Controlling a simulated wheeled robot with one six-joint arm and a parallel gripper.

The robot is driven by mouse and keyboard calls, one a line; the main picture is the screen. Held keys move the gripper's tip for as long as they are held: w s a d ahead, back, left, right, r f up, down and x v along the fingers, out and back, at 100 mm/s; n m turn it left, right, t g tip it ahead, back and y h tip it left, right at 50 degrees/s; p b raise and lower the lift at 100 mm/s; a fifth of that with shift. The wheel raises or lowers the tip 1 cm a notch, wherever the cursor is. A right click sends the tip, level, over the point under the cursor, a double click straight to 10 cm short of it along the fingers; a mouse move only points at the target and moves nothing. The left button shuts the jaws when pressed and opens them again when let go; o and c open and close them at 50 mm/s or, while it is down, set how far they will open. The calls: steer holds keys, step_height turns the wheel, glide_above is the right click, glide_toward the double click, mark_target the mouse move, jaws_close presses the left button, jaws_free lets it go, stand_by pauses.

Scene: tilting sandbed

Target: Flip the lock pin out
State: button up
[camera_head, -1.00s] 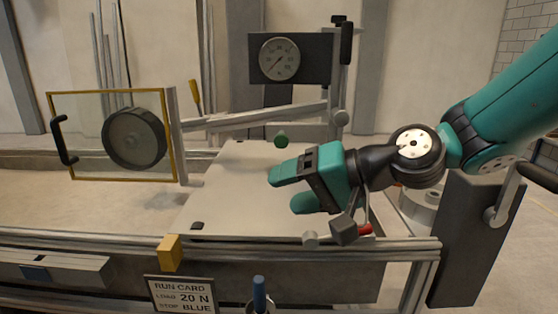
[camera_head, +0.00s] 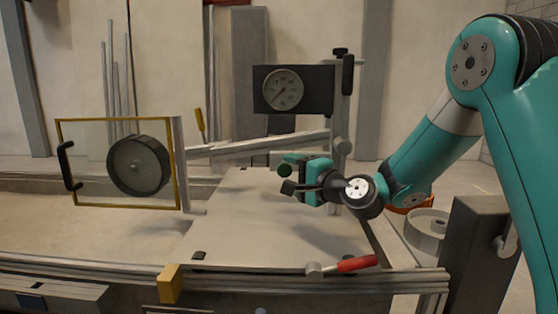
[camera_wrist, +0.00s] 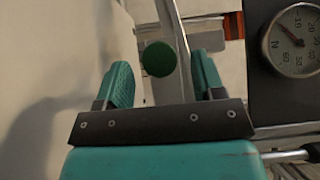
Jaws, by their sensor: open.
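My gripper (camera_head: 291,164) is open, with its fingers at the dark green knob (camera_head: 284,170) below the sloping beam. In the wrist view the green knob (camera_wrist: 159,59) sits between the two teal fingers (camera_wrist: 163,82), with a gap on both sides. I see no contact. A red-handled lever (camera_head: 356,263) with a grey pivot (camera_head: 314,270) lies along the front rail, near the right corner of the pale plate. No part is labelled as the lock pin, so I cannot tell which piece it is.
A dial gauge (camera_head: 283,89) on a dark panel stands behind my gripper; it also shows in the wrist view (camera_wrist: 296,41). A yellow-framed clear panel (camera_head: 90,206) with a black handle is at left. The pale plate (camera_head: 235,230) is clear. A yellow block (camera_head: 170,284) sits on the front rail.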

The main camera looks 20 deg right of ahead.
steer(key=shift+p+x, duration=0.5)
steer(key=shift+x, duration=1.8)
steer(key=shift+c, duration=0.3)
